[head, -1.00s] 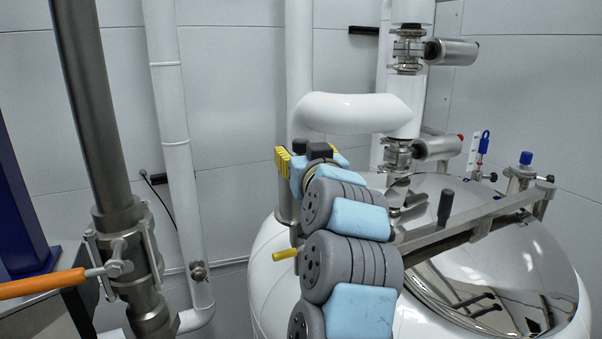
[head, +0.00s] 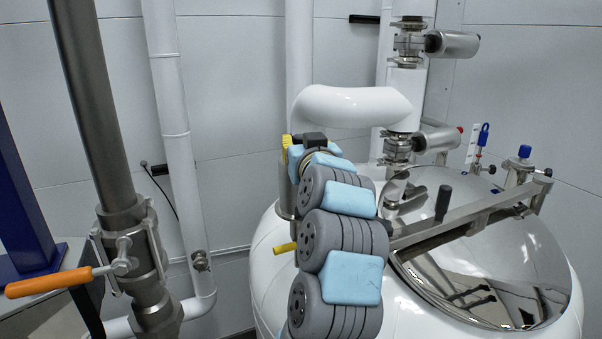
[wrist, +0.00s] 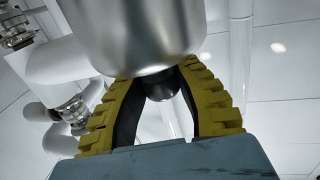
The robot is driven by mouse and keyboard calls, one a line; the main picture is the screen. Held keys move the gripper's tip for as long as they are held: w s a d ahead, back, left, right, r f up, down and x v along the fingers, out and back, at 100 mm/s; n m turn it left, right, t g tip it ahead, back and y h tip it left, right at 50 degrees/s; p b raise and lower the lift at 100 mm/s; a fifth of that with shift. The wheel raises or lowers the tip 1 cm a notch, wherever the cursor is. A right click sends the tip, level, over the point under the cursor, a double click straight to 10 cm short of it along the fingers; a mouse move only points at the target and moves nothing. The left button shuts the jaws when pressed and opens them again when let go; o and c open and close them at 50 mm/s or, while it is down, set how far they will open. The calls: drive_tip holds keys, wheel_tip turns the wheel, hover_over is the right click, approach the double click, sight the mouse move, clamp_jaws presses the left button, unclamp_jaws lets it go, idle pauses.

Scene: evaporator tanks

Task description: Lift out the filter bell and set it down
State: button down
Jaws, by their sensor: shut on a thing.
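A smooth, shiny metal body (wrist: 135,35), which looks like the filter bell, fills the top middle of the wrist view. A dark round knob (wrist: 162,88) shows at its edge. My gripper (wrist: 165,82) has its yellow, black-lined fingers closed in on both sides of this knob. In the head view my gripper (head: 288,148) is at the far end of my arm, beside the white pipe bend, with only a little yellow finger showing.
A white tank with a mirror-like lid (head: 470,270) and a metal lever bar (head: 470,218) is on the right. A thick white pipe bend (head: 350,108) is close to my gripper. An orange-handled valve (head: 48,283) and upright pipes are on the left.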

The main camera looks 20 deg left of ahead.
idle(0.3)
wheel_tip(320, 180, up, 18)
drive_tip(key=b, duration=0.3)
idle(1.0)
